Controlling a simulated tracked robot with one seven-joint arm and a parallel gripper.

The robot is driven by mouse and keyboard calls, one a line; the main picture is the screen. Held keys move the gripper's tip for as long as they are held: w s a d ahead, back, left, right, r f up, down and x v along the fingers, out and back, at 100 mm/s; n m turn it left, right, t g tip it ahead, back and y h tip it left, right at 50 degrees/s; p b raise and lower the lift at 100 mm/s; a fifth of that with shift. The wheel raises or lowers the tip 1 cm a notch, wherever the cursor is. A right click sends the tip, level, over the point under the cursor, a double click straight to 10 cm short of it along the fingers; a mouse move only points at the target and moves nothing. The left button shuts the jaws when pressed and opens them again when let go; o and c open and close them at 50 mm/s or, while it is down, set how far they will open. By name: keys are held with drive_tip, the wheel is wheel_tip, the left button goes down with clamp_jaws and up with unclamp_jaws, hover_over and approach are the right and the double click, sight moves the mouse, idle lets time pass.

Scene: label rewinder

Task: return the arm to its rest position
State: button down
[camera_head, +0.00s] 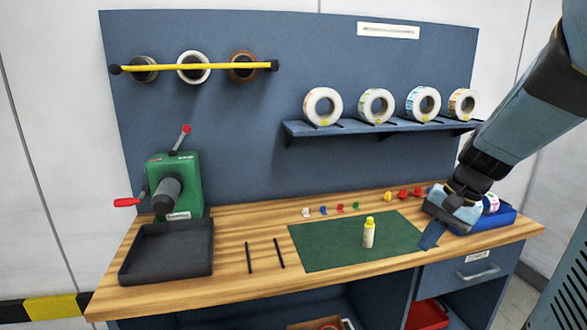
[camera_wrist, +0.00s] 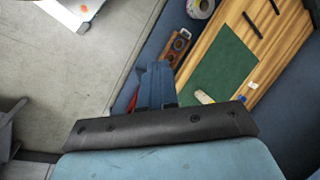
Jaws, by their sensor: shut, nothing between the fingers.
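My gripper (camera_head: 432,236) is at the right end of the workbench in the head view, its blue fingers together and empty. They point down and left, in front of the blue bin and by the right edge of the green mat (camera_head: 320,246). In the wrist view the fingers of my gripper (camera_wrist: 155,84) are closed side by side with nothing between them. My arm comes in from the upper right, and its wrist hides part of the blue bin (camera_head: 506,217).
A small yellow-capped bottle (camera_head: 369,234) stands on the mat. A shelf (camera_head: 350,130) with several label rolls is on the back panel. A green rewinder (camera_head: 175,180) and black tray (camera_head: 165,255) are at left. A drawer (camera_head: 475,268) is below the bench's right end.

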drive_tip(key=s+a+r+n+t+h, duration=0.4)
drive_tip(key=s+r+n, duration=0.2)
drive_tip(key=s+r, duration=0.3)
drive_tip(key=shift+s+a+t, duration=0.3)
drive_tip(key=shift+s, duration=0.05)
idle(0.7)
